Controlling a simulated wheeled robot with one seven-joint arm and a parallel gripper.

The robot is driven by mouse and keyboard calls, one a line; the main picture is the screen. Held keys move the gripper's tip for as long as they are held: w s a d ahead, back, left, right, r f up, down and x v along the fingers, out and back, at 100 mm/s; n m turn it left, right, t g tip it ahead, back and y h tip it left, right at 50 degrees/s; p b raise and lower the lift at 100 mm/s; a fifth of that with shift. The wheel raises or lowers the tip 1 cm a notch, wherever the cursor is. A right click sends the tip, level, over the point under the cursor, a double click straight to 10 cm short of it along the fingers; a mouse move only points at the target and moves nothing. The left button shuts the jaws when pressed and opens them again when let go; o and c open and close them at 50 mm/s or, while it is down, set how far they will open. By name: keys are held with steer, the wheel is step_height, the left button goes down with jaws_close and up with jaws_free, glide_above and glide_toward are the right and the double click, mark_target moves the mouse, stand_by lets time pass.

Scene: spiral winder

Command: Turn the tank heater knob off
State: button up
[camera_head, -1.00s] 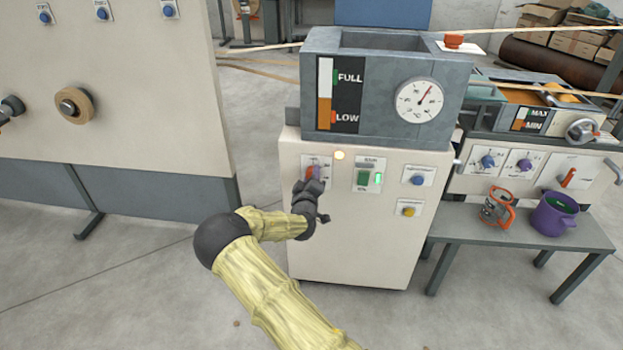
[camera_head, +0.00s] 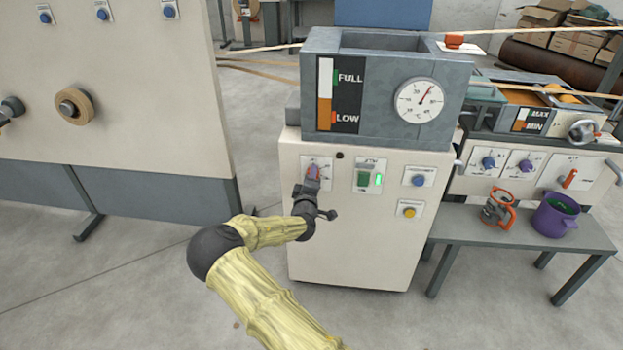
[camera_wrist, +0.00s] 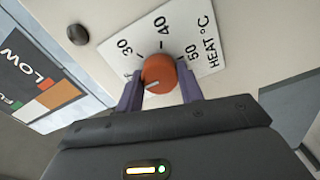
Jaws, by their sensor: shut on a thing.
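The tank heater knob is a round orange knob (camera_wrist: 160,74) on a white dial plate marked 30, 40, 50 and HEAT °C in the wrist view. My gripper (camera_wrist: 160,88) is shut on it, one purple finger on each side. The knob's pale pointer mark lies toward the lower-left side, beyond the 30 mark. In the head view my gripper (camera_head: 313,174) is at the white plate (camera_head: 326,164) on the cabinet front, and hides most of the knob. The small round lamp (camera_head: 339,155) beside the plate is dark; it also shows dark in the wrist view (camera_wrist: 78,34).
The tank (camera_head: 385,85) with its dial gauge stands on the cabinet. A green-lit switch (camera_head: 364,178), a blue knob (camera_head: 418,181) and a yellow knob (camera_head: 408,212) sit to the right.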

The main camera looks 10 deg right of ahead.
steer(key=o, duration=1)
steer(key=shift+s, duration=0.1)
steer(key=p+v, duration=0.2)
steer(key=v, duration=1.5)
steer(key=shift+s, duration=0.1)
